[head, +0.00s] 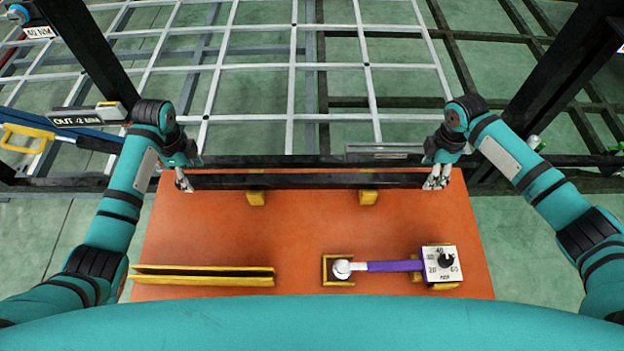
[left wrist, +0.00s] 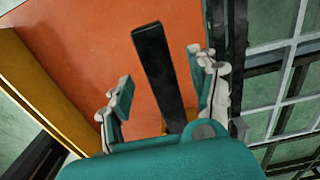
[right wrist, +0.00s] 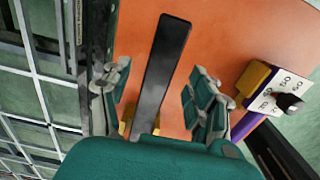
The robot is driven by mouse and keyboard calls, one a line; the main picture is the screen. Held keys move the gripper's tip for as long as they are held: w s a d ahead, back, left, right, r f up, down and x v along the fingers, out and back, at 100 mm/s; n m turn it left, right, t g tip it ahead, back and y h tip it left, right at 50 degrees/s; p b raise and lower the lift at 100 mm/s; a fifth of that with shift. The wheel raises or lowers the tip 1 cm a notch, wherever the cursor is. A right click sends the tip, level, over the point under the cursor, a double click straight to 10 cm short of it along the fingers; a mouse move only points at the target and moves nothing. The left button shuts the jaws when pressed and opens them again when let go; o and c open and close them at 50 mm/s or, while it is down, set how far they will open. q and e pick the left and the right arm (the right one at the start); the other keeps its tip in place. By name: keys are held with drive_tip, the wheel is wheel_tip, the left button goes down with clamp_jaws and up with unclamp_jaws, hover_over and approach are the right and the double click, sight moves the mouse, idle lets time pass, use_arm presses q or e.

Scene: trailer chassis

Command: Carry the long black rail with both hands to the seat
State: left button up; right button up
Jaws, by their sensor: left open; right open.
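The long black rail (head: 310,181) lies level across two yellow blocks (head: 256,198) near the far edge of the orange table. My left gripper (head: 184,181) is at its left end and my right gripper (head: 437,178) at its right end. In the left wrist view the rail (left wrist: 161,68) runs between the open fingers, with gaps on both sides. In the right wrist view the rail (right wrist: 161,72) also passes between open fingers, apart from them. I cannot tell which part is the seat.
The orange table (head: 220,235) carries a yellow slotted holder (head: 200,281), a purple-handled tool (head: 390,266) and a white dial box (head: 442,264). Behind it stand a dark chassis beam (head: 290,161) and a pale metal grid (head: 292,65). A yellow-handled tool (head: 25,131) is at left.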

sight(194, 178)
use_arm(q)
drive_tip(key=shift+f, duration=1.7)
use_arm(e)
drive_tip(key=shift+f, duration=1.7)
use_arm(q)
drive_tip(key=shift+c, duration=0.4)
use_arm(e)
drive_tip(key=shift+c, duration=0.4)
use_arm(q)
clamp_jaws()
use_arm(e)
clamp_jaws()
use_arm(q)
drive_tip(key=shift+r, duration=0.1)
use_arm(e)
drive_tip(key=shift+r, duration=0.1)
